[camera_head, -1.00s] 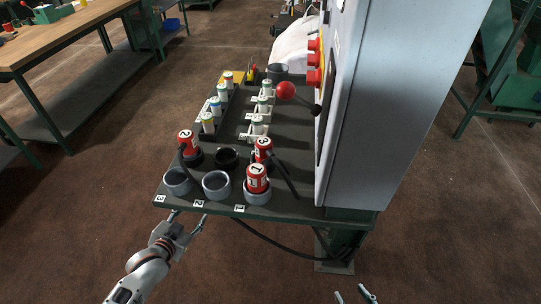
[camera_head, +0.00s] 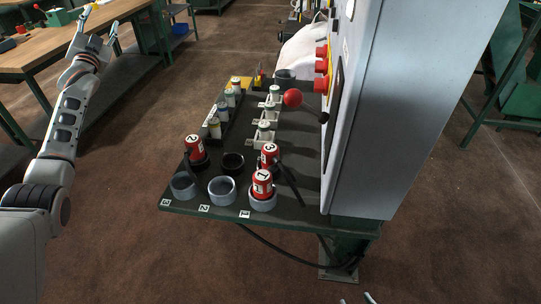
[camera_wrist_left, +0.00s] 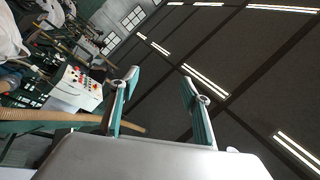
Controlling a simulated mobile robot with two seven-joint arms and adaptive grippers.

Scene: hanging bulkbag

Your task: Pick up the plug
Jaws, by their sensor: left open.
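Red plugs with white number labels stand on the dark shelf (camera_head: 290,218). Plug 1 (camera_head: 262,184) sits in a grey cup at the front. Plug 2 (camera_head: 194,149) stands behind the left cup, and another red plug (camera_head: 269,155) with a cable stands behind plug 1. My left gripper (camera_head: 95,42) is raised at the upper left, open and empty, well away from the plugs. Its open fingers (camera_wrist_left: 160,88) show in the left wrist view, pointing toward the ceiling. At the bottom edge of the head view only small tips (camera_head: 357,300) of my right gripper show.
Two empty grey cups (camera_head: 222,190) stand at the shelf's front left, with a black ring (camera_head: 232,163) behind them. A wooden workbench (camera_head: 45,50) lies beyond my left arm.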

